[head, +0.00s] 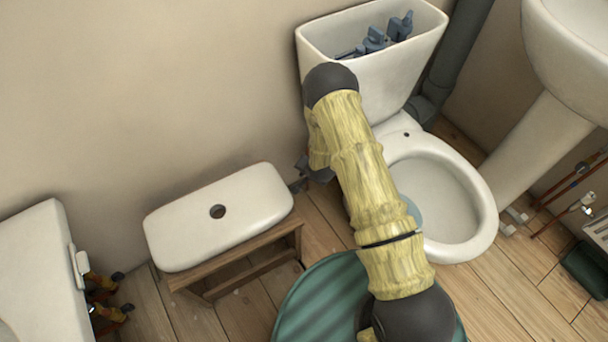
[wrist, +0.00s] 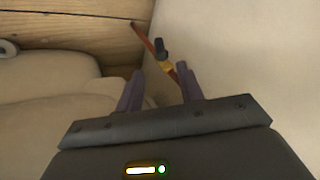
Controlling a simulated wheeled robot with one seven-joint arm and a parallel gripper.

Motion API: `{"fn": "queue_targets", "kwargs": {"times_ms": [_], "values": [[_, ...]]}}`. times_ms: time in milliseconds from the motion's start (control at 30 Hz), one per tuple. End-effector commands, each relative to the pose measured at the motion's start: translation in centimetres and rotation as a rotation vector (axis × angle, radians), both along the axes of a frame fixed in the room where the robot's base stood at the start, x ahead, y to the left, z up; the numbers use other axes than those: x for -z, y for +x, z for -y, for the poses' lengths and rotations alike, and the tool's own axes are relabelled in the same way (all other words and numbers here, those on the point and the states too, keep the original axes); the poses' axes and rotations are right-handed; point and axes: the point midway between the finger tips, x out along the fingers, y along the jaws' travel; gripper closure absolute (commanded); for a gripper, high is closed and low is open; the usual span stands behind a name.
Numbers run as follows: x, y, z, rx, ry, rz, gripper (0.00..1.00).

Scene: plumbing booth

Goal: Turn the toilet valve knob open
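The valve shows in the wrist view as a black knob (wrist: 161,49) on a brass-coloured body (wrist: 167,66), set on a thin copper pipe (wrist: 143,35) close to the wall. My gripper (wrist: 159,69) is open and empty, with its two dark fingers apart. The knob lies beyond the fingertips, roughly in line with the gap between them, and does not appear to be held. In the head view the white toilet (head: 470,235) has an open cistern (head: 395,85). My arm covers part of the toilet, and I cannot clearly make out the valve there.
A wooden stool (head: 250,262) bearing a white cistern lid (head: 185,225) stands left of the toilet. A green round object (head: 305,305) is at the front. A pedestal basin (head: 570,45) is at right. A white fixture (head: 35,265) with pipe fittings (head: 105,310) is at far left.

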Motion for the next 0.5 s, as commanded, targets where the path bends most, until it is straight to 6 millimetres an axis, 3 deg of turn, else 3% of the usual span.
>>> {"fn": "queue_targets", "kwargs": {"times_ms": [33,200,500], "values": [[1.2,0.5,-0.2,-0.001,0.000,0.001,0.63],[3.8,1.9,-0.7,0.001,0.001,0.000,0.63],[7.2,4.1,-1.4,0.000,0.000,0.000,0.63]]}}
